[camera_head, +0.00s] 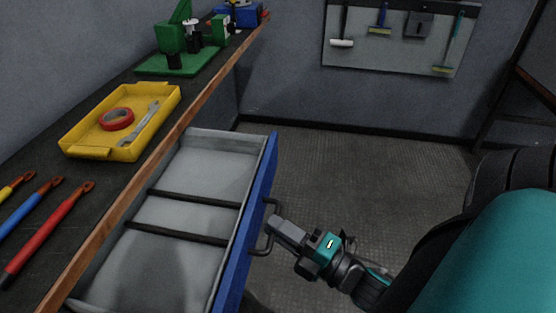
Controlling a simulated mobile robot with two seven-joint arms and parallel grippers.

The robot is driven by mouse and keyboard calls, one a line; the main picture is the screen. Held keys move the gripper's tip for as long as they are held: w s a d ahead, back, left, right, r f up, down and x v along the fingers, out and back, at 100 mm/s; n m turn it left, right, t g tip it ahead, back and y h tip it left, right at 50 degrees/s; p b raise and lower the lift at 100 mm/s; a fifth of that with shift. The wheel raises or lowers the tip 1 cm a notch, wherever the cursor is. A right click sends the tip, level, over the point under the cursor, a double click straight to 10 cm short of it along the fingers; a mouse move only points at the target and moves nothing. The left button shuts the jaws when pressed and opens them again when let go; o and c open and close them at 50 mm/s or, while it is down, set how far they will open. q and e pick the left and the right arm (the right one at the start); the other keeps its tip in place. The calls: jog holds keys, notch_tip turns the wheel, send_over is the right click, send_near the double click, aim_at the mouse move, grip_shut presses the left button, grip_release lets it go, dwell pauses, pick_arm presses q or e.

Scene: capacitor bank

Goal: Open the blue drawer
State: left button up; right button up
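The blue drawer (257,213) stands pulled out from under the workbench, with its grey inside and two dark cross bars showing. It looks empty. Its dark handle (268,240) is on the blue front, facing right. My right gripper (279,226) is at the handle, with its fingertips against or around it. I cannot tell whether the fingers are closed on the handle bar. My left gripper is not in view.
The workbench (117,180) carries a yellow tray (94,152) with red tape and a wrench, several coloured-handled tools, and a green device (178,63). A tool board (400,58) hangs on the back wall. The floor right of the drawer is clear.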

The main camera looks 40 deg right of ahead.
jog(key=o, duration=0.4)
jog(key=shift+o, duration=0.2)
jog(key=shift+s, duration=0.1)
jog(key=v, duration=1.2)
jog(key=shift+s+b, duration=0.35)
jog(key=shift+b, duration=0.1)
jog(key=shift+d, duration=0.1)
